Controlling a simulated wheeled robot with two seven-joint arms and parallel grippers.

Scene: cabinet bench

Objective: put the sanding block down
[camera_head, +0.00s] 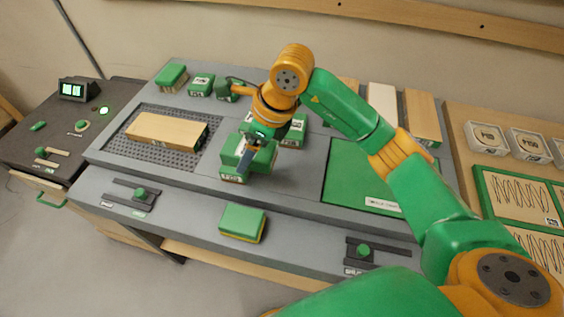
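My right arm comes in from the right, and its gripper (249,158) points down over the middle of the grey bench. It appears shut on a green sanding block (233,178) with a pale label on its front, too small to read. The fingers and wrist hide part of the block. I cannot tell whether its underside touches the bench top. My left gripper is not in view.
A wooden board (160,129) lies on the perforated mat (200,152) at the left. Another green block (242,222) sits at the bench's front. More green blocks (172,75) stand along the back left. A green pad (350,180) lies to the right.

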